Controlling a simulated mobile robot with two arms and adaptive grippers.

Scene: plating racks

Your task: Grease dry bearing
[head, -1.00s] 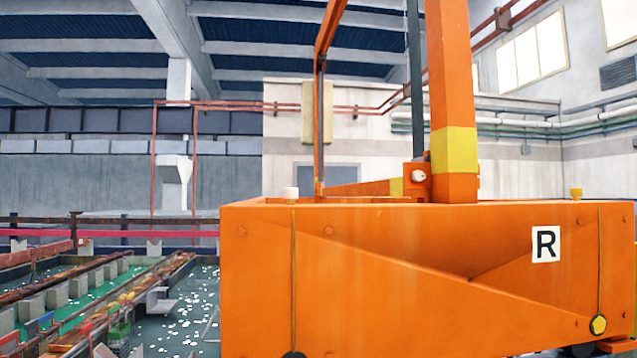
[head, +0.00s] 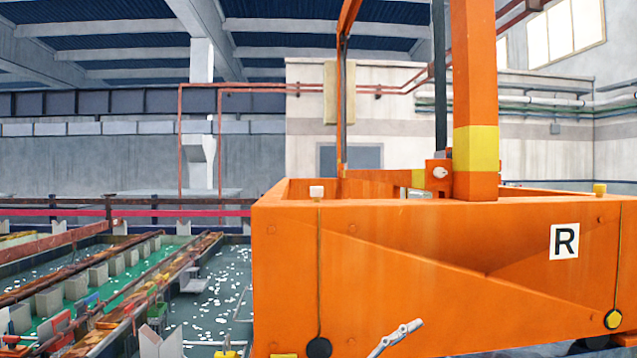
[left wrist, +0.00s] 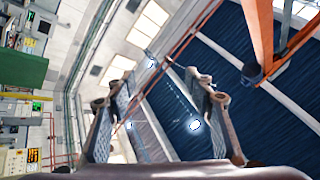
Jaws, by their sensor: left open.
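A large orange carriage (head: 420,265) with an "R" label (head: 564,241) fills the right of the head view. A white cap (head: 316,192) sits on its top left edge; a thin line runs down to a black round part (head: 318,347). A yellow cap (head: 600,189) sits at the top right; its line runs down to a yellow-centred round part (head: 613,319). I cannot tell which bearing is dry. My left gripper (left wrist: 160,75) is open and empty in the left wrist view. My right gripper is not in view.
An orange mast (head: 474,110) with a yellow band rises from the carriage. Tanks with green liquid (head: 125,285) and rails lie to the left. A red rail (head: 70,212) crosses behind them. An orange post (left wrist: 258,35) shows top right in the left wrist view.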

